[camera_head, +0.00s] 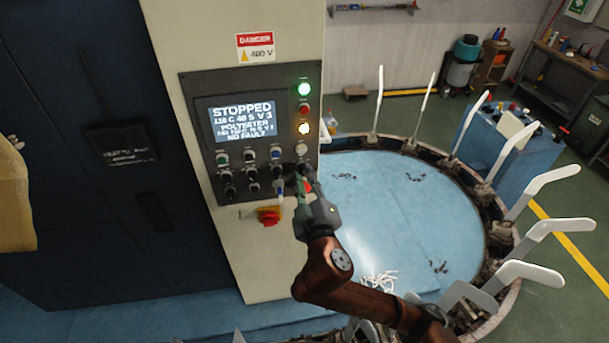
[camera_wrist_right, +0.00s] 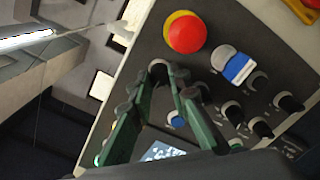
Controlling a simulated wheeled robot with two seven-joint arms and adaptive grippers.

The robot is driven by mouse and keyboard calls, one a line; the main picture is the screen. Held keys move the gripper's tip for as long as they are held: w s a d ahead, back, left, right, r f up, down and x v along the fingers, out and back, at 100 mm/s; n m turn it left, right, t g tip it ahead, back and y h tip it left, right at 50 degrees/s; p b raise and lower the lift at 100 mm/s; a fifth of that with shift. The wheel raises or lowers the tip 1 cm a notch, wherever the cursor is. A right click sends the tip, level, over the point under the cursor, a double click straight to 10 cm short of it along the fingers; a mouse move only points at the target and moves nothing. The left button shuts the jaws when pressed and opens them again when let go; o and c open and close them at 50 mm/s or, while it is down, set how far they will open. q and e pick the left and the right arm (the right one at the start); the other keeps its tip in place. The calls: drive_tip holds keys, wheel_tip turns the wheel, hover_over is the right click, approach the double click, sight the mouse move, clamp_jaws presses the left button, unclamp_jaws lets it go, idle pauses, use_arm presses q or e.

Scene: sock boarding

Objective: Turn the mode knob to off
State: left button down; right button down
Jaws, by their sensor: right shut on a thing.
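The control panel (camera_head: 248,130) is on the front of the pale cabinet, with several dark knobs below its screen. My right gripper (camera_head: 303,176) is at the right end of the knob rows and covers that part of the panel. In the right wrist view its green fingers (camera_wrist_right: 160,82) are shut around a dark round knob (camera_wrist_right: 158,69), which I take to be the mode knob. Its label and pointer cannot be read. The screen (camera_head: 241,119) reads STOPPED and NO FAULT. My left gripper is out of view.
A red and yellow emergency button (camera_wrist_right: 185,32) and a blue and white switch (camera_wrist_right: 233,65) are close beside the gripper. A red rotary switch (camera_head: 268,216) is below the panel. White sock forms (camera_head: 539,187) stand around the round blue table (camera_head: 385,190) on the right.

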drive_tip(key=c, duration=1.8)
unclamp_jaws()
drive_tip(key=shift+s, duration=0.15)
drive_tip(key=s, duration=0.3)
drive_tip(key=s+d, duration=0.1)
drive_tip(key=s, duration=0.3)
drive_tip(key=s+d, duration=0.1)
drive_tip(key=s, duration=0.3)
drive_tip(key=shift+s+d, duration=0.15)
drive_tip(key=shift+s, duration=0.1)
drive_tip(key=shift+f, duration=0.1)
